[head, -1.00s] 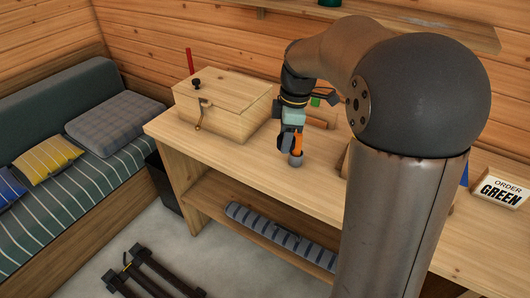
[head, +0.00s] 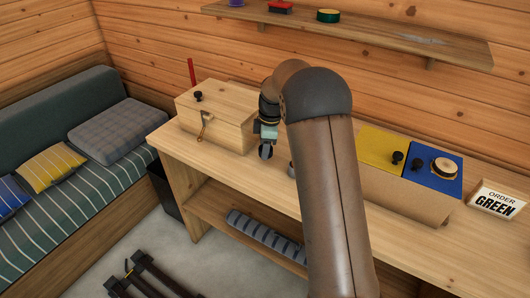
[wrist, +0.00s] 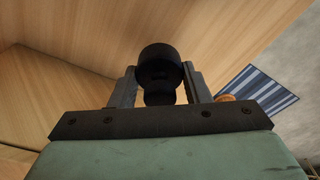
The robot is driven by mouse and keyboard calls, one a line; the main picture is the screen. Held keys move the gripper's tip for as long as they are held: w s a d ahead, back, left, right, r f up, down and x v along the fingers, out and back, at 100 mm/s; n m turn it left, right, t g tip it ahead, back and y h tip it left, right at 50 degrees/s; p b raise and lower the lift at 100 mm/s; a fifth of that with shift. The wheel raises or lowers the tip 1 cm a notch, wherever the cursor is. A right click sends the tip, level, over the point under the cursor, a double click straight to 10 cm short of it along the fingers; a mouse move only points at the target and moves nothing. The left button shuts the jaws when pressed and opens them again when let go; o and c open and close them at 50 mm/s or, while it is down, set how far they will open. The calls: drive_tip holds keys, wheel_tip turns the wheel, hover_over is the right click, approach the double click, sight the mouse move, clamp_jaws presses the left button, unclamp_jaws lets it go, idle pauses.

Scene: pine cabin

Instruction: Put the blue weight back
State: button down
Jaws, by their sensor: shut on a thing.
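My gripper (head: 266,141) is above the bench, just right of the pale wooden box. In the wrist view its two fingers (wrist: 160,88) are shut on a dark round piece (wrist: 158,58), with a small knob nearer the palm and a wider cylinder beyond. The piece (head: 265,152) also shows below the fingers in the head view, looking dark grey. No blue shows on it, so I cannot tell whether it is the blue weight. A long box on the right has a blue lid (head: 421,180) with a black knob and a round wooden-topped thing on it.
The pale wooden box (head: 216,112) has a latch and a black knob. A yellow lid (head: 380,146) sits beside the blue one. A sign (head: 497,201) reads ORDER GREEN. A small grey thing (head: 291,171) on the bench is partly behind my arm. The shelf holds red (head: 280,7) and green (head: 328,15) things.

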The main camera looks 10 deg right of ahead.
drive_tip(key=shift+f, duration=1.45)
drive_tip(key=shift+f, duration=0.1)
drive_tip(key=shift+f, duration=0.15)
drive_tip(key=c, duration=0.8)
unclamp_jaws()
drive_tip(key=shift+o, duration=0.2)
